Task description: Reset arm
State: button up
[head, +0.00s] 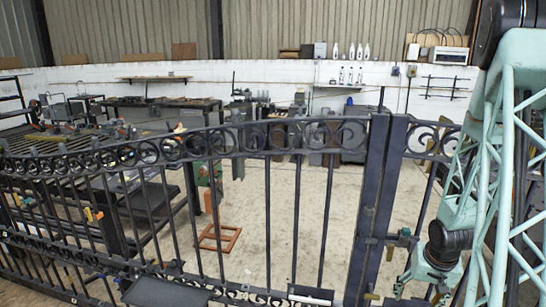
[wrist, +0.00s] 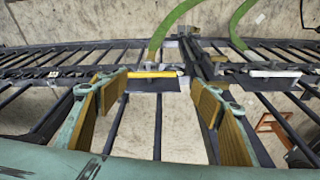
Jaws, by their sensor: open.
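A dark metal gate (head: 376,200) with a row of scrolls along its top rail and upright bars spans the head view. It also shows in the wrist view as dark rails and bars (wrist: 158,125). My arm comes down at the right of the head view, with its wrist low beside the gate post. My gripper (wrist: 155,88) is open in the wrist view, its two tan-padded fingers wide apart with nothing held between them. A yellow bar (wrist: 153,74) on a dark plate lies beyond the gap between the fingers. The fingertips are hard to make out in the head view.
Two green curved strips (wrist: 166,28) lie beyond the fingers. A white bar (wrist: 275,73) is at their right. An orange frame (head: 219,237) lies on the pale floor behind the gate. Workbenches (head: 160,104) line the back wall. The floor between is mostly clear.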

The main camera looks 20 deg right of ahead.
jog(key=a+r+n+b, duration=0.1)
jog(key=a+r+n, duration=0.1)
jog(key=a+r, duration=1.1)
jog(key=a+r+n+b, duration=0.1)
jog(key=a+r+n, duration=0.1)
jog(key=a+r, duration=1.05)
jog(key=s+a+r+n+y, duration=0.1)
jog(key=s+a+r+n, duration=0.1)
jog(key=s+a+r, duration=0.4)
jog(key=s+a+r+n+t+b, duration=0.1)
jog(key=s+a+r+n, duration=0.1)
jog(key=s+a+r, duration=0.5)
jog(key=shift+s+a+t+y+b, duration=0.3)
jog(key=shift+s+a+y, duration=0.1)
jog(key=shift+s+a, duration=3.1)
jog(key=shift+w+r, duration=0.1)
jog(key=shift+w, duration=0.05)
